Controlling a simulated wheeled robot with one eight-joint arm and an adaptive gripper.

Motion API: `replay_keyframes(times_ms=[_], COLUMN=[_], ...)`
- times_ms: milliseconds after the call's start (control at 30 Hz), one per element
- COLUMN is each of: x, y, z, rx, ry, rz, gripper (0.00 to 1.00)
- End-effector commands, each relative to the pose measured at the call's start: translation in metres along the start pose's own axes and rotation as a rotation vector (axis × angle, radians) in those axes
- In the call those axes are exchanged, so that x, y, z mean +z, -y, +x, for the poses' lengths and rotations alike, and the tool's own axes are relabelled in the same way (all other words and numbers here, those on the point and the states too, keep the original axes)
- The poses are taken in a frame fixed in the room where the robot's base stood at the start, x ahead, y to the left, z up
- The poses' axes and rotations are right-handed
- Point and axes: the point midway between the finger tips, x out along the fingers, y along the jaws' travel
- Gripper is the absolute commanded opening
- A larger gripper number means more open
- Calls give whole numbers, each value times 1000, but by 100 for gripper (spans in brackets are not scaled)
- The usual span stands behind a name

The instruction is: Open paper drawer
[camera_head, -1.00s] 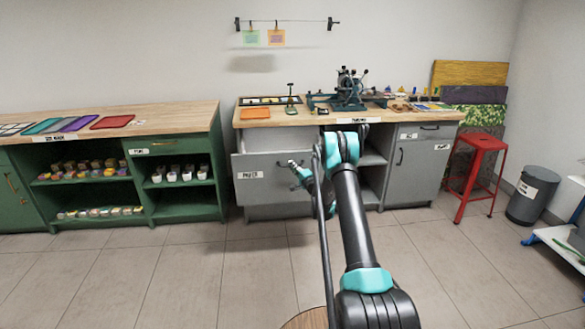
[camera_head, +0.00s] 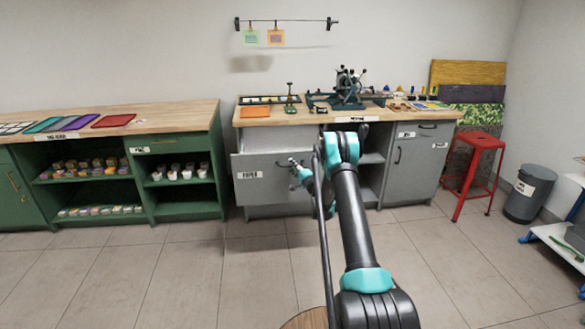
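The paper drawer (camera_head: 262,187) is the grey front with the white "PAPER" label in the left part of the grey cabinet, below the wooden worktop. Its front stands out from the cabinet body, with its top edge showing, so it looks partly open. My gripper (camera_head: 293,166) is at the right part of this front, near its upper edge. The drawer's handle is hidden or too small to make out there. My arm covers the front's right side. I cannot tell whether the fingers are shut on the handle.
A press (camera_head: 347,88) and small tools stand on the worktop (camera_head: 300,119). Green shelves (camera_head: 185,210) stand to the left. A red stool (camera_head: 474,170) and a grey bin (camera_head: 527,195) stand to the right. The tiled floor before the drawer is clear.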

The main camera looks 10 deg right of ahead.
Motion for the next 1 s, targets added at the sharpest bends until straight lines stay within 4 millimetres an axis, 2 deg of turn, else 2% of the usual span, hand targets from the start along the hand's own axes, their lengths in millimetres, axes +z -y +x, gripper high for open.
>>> replay_keyframes(times_ms=[267,367,700,833,1000], x=[0,0,-1,0,0], y=[0,0,0,0,0], z=[-7,-20,-88,-106,-119], rx=[0,0,0,0,0], ry=[0,0,-2,0,0], rz=[0,0,0,-1,0], gripper=[30,30,30,30,30])
